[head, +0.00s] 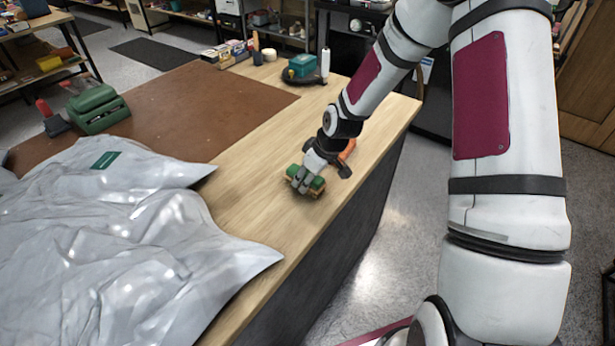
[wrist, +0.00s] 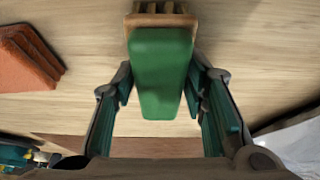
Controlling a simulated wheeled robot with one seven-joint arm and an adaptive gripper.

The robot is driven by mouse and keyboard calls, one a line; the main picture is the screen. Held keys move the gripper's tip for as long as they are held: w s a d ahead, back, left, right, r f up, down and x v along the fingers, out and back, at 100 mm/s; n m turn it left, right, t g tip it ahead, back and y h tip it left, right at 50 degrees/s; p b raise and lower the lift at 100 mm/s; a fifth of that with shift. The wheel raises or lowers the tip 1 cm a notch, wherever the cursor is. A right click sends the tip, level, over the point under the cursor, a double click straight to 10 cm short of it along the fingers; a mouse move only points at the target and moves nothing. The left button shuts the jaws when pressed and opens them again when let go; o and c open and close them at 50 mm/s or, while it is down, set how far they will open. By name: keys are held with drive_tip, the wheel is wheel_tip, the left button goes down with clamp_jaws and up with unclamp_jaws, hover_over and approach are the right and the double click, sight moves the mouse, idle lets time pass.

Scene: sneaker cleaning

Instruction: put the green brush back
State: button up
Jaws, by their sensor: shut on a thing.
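The green brush (head: 318,185) is at my gripper (head: 304,178), over the wooden tabletop near its right edge in the head view. In the wrist view the brush (wrist: 160,75) has a green block and a ridged brown part at its far end. The two fingers of my gripper (wrist: 160,88) are on either side of the green block, shut on it. I cannot tell whether the brush touches the table. An orange brush (wrist: 25,58) lies left of it in the wrist view; the head view shows an orange piece (head: 347,152) beside my gripper, partly hidden.
A crumpled grey plastic sheet (head: 110,230) covers the front left of the table. A brown mat (head: 190,105) lies behind it, with a green tool (head: 97,108) on its left. Bare wood (head: 245,190) lies between sheet and gripper.

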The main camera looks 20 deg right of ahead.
drive_tip(key=shift+f, duration=0.15)
drive_tip(key=o, duration=1)
drive_tip(key=s+d+r+m+h, duration=0.1)
drive_tip(key=s+r, duration=0.4)
drive_tip(key=r, duration=0.4)
drive_tip(key=s+r+m+h, duration=0.1)
drive_tip(key=s+r, duration=0.5)
drive_tip(key=r, duration=0.3)
drive_tip(key=s+d+r+m+h, duration=0.1)
drive_tip(key=s+r+h, duration=0.1)
drive_tip(key=s+r, duration=0.5)
drive_tip(key=shift+s+a+r+m+t+y+p, duration=0.25)
drive_tip(key=shift+s+r+m, duration=0.45)
drive_tip(key=shift+s+r, duration=1.1)
drive_tip(key=shift+s+a+r+m+t+y+p, duration=0.15)
drive_tip(key=shift+s+a+r+m+t, duration=0.45)
drive_tip(key=shift+s+r, duration=1.25)
drive_tip(key=shift+s+a+r+m+t+y+p, duration=0.25)
drive_tip(key=shift+s+r+m, duration=0.7)
drive_tip(key=shift+s, duration=1.55)
drive_tip(key=shift+r, duration=0.1)
